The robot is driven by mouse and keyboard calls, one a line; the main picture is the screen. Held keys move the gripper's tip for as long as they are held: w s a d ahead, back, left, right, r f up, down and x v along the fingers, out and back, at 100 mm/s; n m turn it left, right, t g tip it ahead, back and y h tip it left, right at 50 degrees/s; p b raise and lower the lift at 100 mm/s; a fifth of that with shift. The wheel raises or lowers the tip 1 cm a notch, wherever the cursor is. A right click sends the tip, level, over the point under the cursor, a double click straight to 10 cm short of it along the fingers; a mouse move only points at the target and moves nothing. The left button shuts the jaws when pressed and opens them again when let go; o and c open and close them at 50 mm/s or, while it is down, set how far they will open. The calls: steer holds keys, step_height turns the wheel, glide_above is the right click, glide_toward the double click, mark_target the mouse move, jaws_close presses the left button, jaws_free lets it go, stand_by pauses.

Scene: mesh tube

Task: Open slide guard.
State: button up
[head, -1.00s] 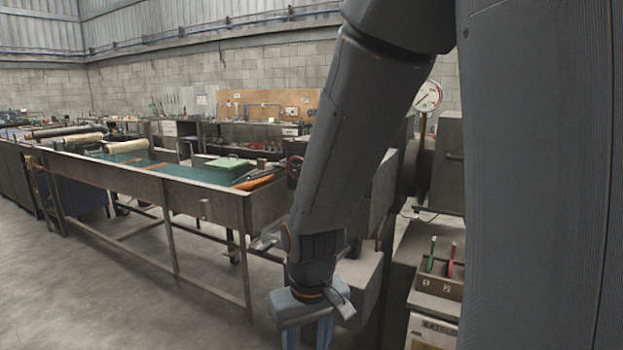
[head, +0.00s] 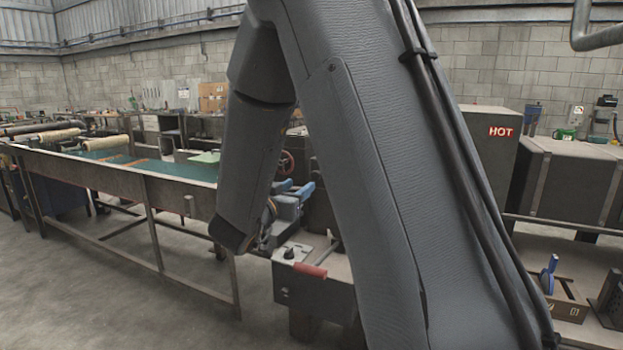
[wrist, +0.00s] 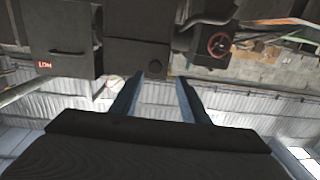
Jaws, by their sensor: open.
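My gripper (head: 295,189) shows in the head view behind my arm, with its blue fingers near the right end of the long bench and close to a red handwheel (head: 286,163). In the wrist view, which looks upside down, the two blue fingers of my gripper (wrist: 160,80) are apart with nothing between them. Beyond the tips is a dark housing (wrist: 135,57) with a round knob (wrist: 155,68). The handwheel also shows there (wrist: 218,44). I cannot tell which part is the slide guard; my arm hides much of the machine in the head view.
A machine box with a red handle (head: 310,270) stands below my gripper. The long bench (head: 110,176) runs left. At right are a box marked HOT (head: 490,150) and a small numbered holder (head: 568,300). A box marked LOW (wrist: 62,45) shows in the wrist view.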

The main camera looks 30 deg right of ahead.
mark_target(315, 175)
steer(key=shift+h, duration=0.3)
steer(key=p+x, duration=0.1)
steer(key=x, duration=0.3)
steer(key=p+x, duration=0.1)
steer(key=x, duration=0.2)
steer(key=shift+d+r, duration=0.2)
steer(key=shift+d, duration=0.35)
jaws_close()
